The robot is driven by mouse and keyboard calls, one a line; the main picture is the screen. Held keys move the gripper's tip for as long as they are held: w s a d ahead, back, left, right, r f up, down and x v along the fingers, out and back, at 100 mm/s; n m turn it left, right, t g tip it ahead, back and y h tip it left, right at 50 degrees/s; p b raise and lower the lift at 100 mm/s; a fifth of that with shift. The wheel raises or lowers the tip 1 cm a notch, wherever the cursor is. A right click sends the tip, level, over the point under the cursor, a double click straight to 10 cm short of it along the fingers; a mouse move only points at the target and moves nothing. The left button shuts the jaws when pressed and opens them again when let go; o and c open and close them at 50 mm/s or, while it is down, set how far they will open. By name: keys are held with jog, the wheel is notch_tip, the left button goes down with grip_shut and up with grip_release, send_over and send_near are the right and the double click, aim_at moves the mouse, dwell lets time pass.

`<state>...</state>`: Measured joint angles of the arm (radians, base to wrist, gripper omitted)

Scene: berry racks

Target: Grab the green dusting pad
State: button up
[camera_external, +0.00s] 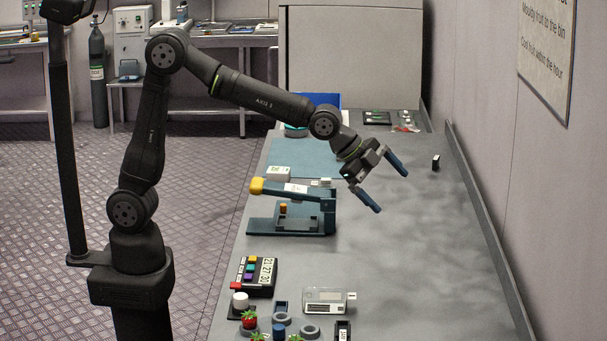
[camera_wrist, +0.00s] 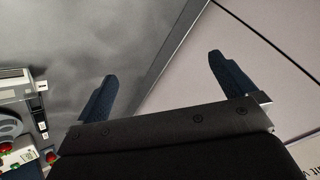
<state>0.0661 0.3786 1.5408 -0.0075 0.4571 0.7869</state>
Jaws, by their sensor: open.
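No green dusting pad can be made out for certain in either view. A small round thing with a teal edge (camera_external: 296,131) sits at the far left of the bench, in front of a blue bin; I cannot tell if it is the pad. My gripper (camera_external: 391,191) is open and empty above the middle of the bench, to the right of the blue press-like device (camera_external: 327,212). In the wrist view, its two blue fingers stand wide apart with nothing between them (camera_wrist: 162,66).
A teal mat (camera_external: 305,155) lies flat beyond the press-like device. A timer (camera_external: 262,277), a clear-topped box (camera_external: 325,300), several rings and strawberries crowd the near end. A small black block (camera_external: 436,162) stands near the right wall. The bench's right middle is clear.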

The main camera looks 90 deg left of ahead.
jog(key=c, duration=0.9)
jog(key=w+a+f+n+g+y, duration=0.1)
jog(key=w+a+n+g+y, duration=0.15)
jog(key=a+n, duration=1.1)
jog(key=w+a+f+n+g+y, duration=0.1)
jog(key=w+a+n+y, duration=0.15)
jog(key=a, duration=2.15)
jog(key=s+a+f+n+g+y, duration=0.15)
jog(key=s+a+n, duration=0.3)
jog(key=a, duration=0.55)
jog(key=s+a+n+g, duration=0.25)
jog(key=s+a, duration=0.35)
jog(key=a, duration=0.3)
jog(key=s+a+f+n+g+y, duration=0.1)
jog(key=s+a+n, duration=0.4)
jog(key=a, duration=0.5)
jog(key=x, duration=1)
jog(key=shift+d+f, duration=0.2)
jog(key=shift+f, duration=0.15)
jog(key=shift+x, duration=3.15)
